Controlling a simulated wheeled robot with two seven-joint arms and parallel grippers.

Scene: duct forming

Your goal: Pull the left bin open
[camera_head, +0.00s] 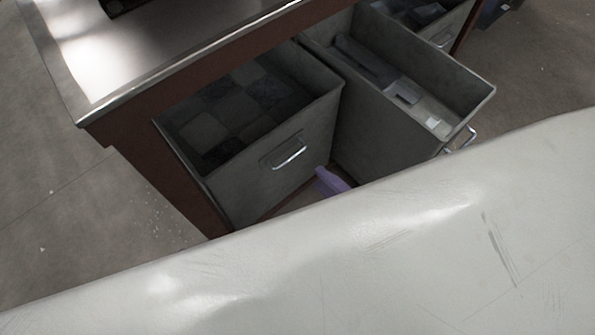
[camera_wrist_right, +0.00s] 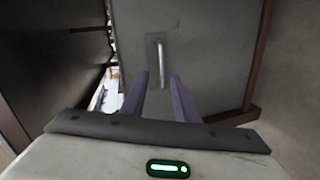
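The left bin (camera_head: 240,185) is a grey metal drawer under the bench, with a dark, patchy interior showing. It stands partly out, less far than the middle bin beside it. Its silver bar handle (camera_head: 289,154) is on the front face. My right gripper's purple finger (camera_head: 331,182) shows just below and right of that handle in the head view; the rest is hidden. In the right wrist view my right gripper (camera_wrist_right: 161,82) has its two purple fingers apart and empty, with the bin front and handle (camera_wrist_right: 163,62) ahead, not between the fingertips. My left gripper is not in view.
The middle bin (camera_head: 365,135) stands further out on the right and holds grey and white pieces. Another bin (camera_head: 445,32) is behind it. The metal-edged bench top (camera_head: 150,45) overhangs the bins. Open floor (camera_head: 60,210) lies to the left.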

